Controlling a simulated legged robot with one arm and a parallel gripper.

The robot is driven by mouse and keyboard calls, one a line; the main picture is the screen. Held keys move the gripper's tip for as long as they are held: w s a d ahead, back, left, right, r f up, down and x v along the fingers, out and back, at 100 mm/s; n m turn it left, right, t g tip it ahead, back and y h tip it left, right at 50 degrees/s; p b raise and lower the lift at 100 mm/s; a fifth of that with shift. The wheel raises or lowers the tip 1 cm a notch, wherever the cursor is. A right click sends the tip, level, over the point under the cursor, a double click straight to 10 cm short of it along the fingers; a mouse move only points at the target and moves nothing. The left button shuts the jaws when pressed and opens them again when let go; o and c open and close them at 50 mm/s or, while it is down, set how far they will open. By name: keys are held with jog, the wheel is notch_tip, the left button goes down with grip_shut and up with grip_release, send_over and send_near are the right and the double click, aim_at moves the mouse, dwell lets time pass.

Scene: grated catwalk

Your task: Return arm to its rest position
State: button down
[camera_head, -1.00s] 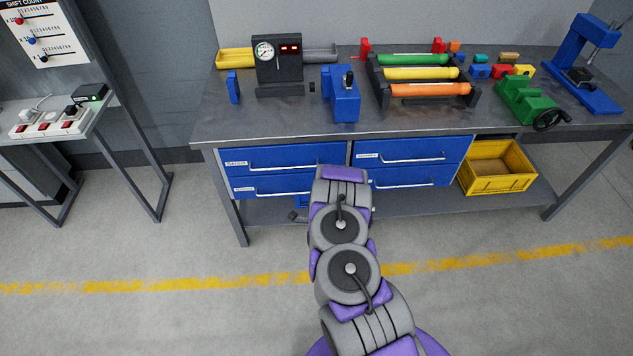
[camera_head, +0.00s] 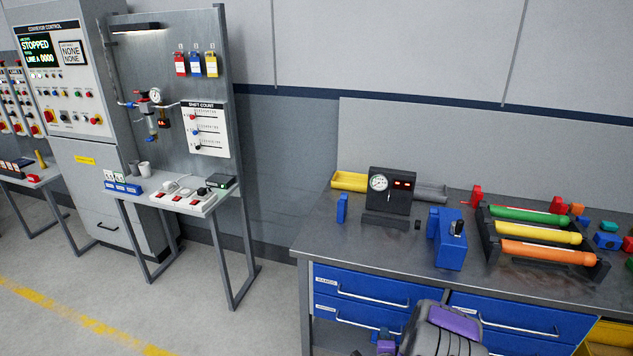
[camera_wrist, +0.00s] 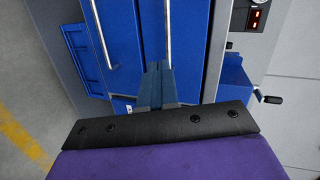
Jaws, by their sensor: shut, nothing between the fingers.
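My arm (camera_head: 440,332), grey with purple panels, shows at the bottom edge of the head view, in front of the workbench's blue drawers; most of it is out of frame. In the wrist view my gripper (camera_wrist: 157,84) points at the blue drawer fronts (camera_wrist: 112,38) with its two fingers together and nothing between them. Whether the fingers touch the drawers I cannot tell. The drawers also show in the head view (camera_head: 358,305). The gripper's fingers cannot be made out clearly in the head view.
The workbench (camera_head: 330,240) carries a gauge box (camera_head: 390,195), a blue block with a lever (camera_head: 450,240) and a rack of coloured rollers (camera_head: 540,238). A narrow stand with a power strip (camera_head: 183,197) and a conveyor control cabinet (camera_head: 70,90) are left. Floor at lower left is clear.

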jog(key=w+a+r+n+g+y, duration=0.2)
jog(key=a+r+n, duration=0.1)
jog(key=a+r, duration=0.2)
jog(key=s+a+r+n+g+y, duration=0.1)
jog(key=s+a+r+n+g, duration=0.3)
jog(key=r, duration=0.3)
jog(key=s+a+r+n+g+y, duration=0.2)
jog(key=s+r+n, duration=0.2)
jog(key=s+r, duration=0.3)
jog(key=s+d+r+n+g, duration=0.1)
jog(key=s+r, duration=0.4)
jog(key=s, duration=0.7)
jog(key=s+d+r+n+g+h, duration=0.1)
jog(key=s+r+n+g, duration=0.3)
jog(key=s, duration=0.8)
jog(key=s+d+r+n+g+h, duration=0.1)
jog(key=s+r+n+g, duration=0.2)
jog(key=s, duration=0.9)
notch_tip(320, 180, up, 3)
jog(key=shift+s+r, duration=0.2)
jog(key=shift+s, duration=0.15)
